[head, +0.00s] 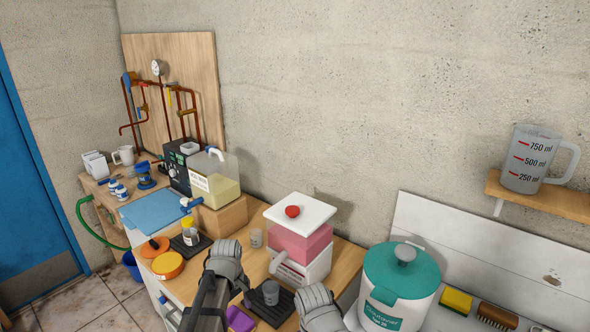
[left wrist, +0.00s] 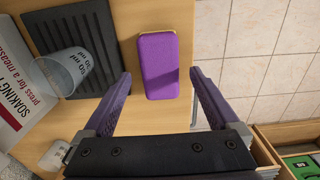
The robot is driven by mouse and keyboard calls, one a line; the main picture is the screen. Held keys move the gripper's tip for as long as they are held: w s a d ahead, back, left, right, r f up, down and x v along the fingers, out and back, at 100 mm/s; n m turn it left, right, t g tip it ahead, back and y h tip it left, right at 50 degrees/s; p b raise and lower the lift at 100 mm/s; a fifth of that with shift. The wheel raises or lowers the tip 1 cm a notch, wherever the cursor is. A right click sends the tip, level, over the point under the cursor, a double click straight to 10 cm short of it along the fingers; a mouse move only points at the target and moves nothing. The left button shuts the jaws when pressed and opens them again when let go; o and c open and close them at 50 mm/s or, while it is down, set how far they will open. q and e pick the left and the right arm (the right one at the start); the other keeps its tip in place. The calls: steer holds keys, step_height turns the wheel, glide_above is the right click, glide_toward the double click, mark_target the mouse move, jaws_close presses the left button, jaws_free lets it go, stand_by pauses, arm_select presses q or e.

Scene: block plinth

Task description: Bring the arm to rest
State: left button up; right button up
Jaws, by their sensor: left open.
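My left gripper (left wrist: 159,84) is open, its two purple fingers spread wide with nothing held between them. In the left wrist view a purple block (left wrist: 165,45) lies on the wooden bench top (left wrist: 125,12), near its edge. The block is ahead of the fingertips, and the fingers appear clear of it. In the head view my left arm reaches up from the bottom over the bench, and the purple block (head: 240,319) shows at the bottom edge. The left gripper's fingers are mostly hidden there by the arm. My right gripper is not in view.
A measuring cup (left wrist: 60,72) stands on a black ridged mat (left wrist: 88,40) beside the block. A pink and white dispenser (head: 303,244) stands behind. A teal-lidded tub (head: 397,290) is at the right. Past the bench edge is tiled floor (left wrist: 262,45).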

arm_select(q)
step_height(320, 180, up, 7)
steer(key=p, duration=0.5)
steer(key=shift+f+p, duration=0.2)
steer(key=shift+p, duration=0.1)
steer(key=shift+f+b, duration=0.55)
